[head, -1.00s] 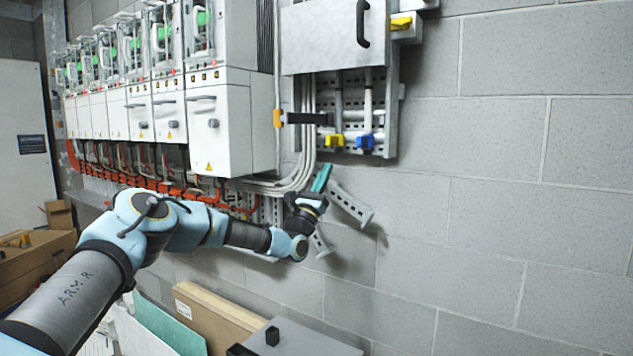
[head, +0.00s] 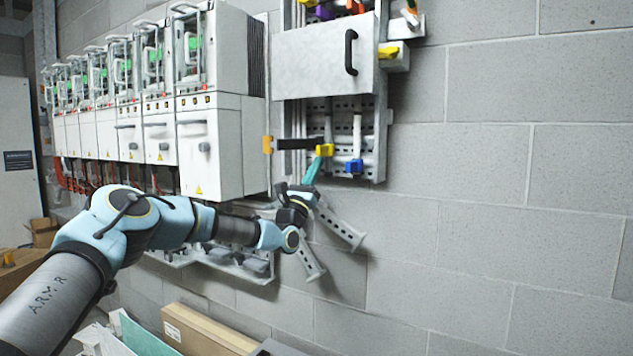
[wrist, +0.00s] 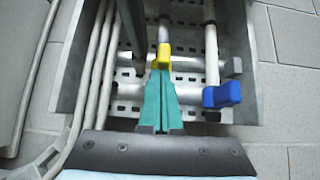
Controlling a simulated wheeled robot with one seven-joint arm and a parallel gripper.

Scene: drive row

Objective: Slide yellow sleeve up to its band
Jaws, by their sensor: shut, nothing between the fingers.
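The yellow sleeve (head: 325,150) sits near the lower end of a vertical grey rod in the open lower part of the wall cabinet. It also shows in the wrist view (wrist: 163,56). My gripper (head: 318,165) has teal fingers, held together, pointing up. In the wrist view the fingertips (wrist: 161,72) are right under the yellow sleeve, at or very near its lower edge; I cannot tell whether they touch. A blue sleeve (head: 354,166) is on the rod to the right, and it also shows in the wrist view (wrist: 222,95).
A grey cover with a black handle (head: 351,52) hides the upper rods. A dark bar with an orange end (head: 267,144) juts out left of the yellow sleeve. White drive cabinets (head: 215,140) stand left. The wall on the right is clear.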

